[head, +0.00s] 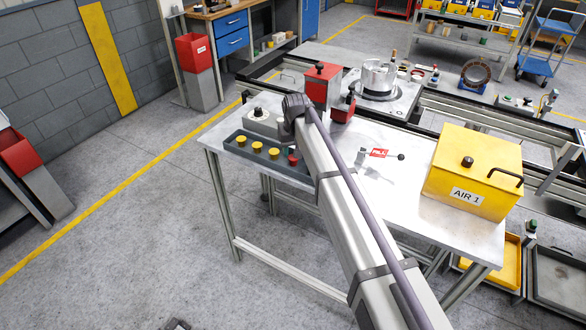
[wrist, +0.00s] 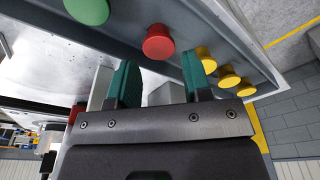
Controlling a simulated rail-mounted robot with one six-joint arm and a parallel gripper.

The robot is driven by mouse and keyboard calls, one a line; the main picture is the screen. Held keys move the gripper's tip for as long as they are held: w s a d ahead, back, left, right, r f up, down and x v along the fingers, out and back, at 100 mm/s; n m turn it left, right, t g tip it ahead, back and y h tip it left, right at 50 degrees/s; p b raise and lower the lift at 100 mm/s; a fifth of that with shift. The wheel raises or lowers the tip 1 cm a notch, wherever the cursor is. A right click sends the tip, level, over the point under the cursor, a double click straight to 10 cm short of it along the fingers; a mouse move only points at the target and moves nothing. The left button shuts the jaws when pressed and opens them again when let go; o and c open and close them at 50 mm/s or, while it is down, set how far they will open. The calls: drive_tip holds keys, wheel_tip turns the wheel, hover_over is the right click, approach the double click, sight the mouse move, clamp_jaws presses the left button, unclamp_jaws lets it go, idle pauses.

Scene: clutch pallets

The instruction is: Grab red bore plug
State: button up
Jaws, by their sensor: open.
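The red bore plug (head: 293,160) stands in a dark grey tray (head: 233,150) on the table, at the right end of a row with three yellow plugs (head: 257,147). In the wrist view the red plug (wrist: 158,42) shows as a round red cap beyond the fingertips, roughly in line with the gap between them and not touched. My gripper (wrist: 160,75) is open and empty, with green pads on both fingers. A green plug (wrist: 88,10) lies to the left of the red one in the wrist view. In the head view my arm hides the gripper and the green plug.
A light box with a black knob (head: 258,114) stands behind the tray. Red blocks (head: 322,85) and a silver housing (head: 378,78) stand farther back. A yellow box marked AIR 1 (head: 470,170) and a red tag (head: 379,153) are right of my arm.

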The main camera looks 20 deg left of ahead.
sight(293, 158)
drive_tip(key=f+b, duration=0.3)
drive_tip(key=w+f+b, duration=0.1)
drive_tip(key=f+b, duration=0.1)
drive_tip(key=shift+a+f, duration=0.15)
drive_tip(key=shift+a, duration=0.1)
drive_tip(key=shift+r, duration=0.25)
drive_tip(key=c, duration=0.5)
drive_tip(key=shift+c, duration=0.2)
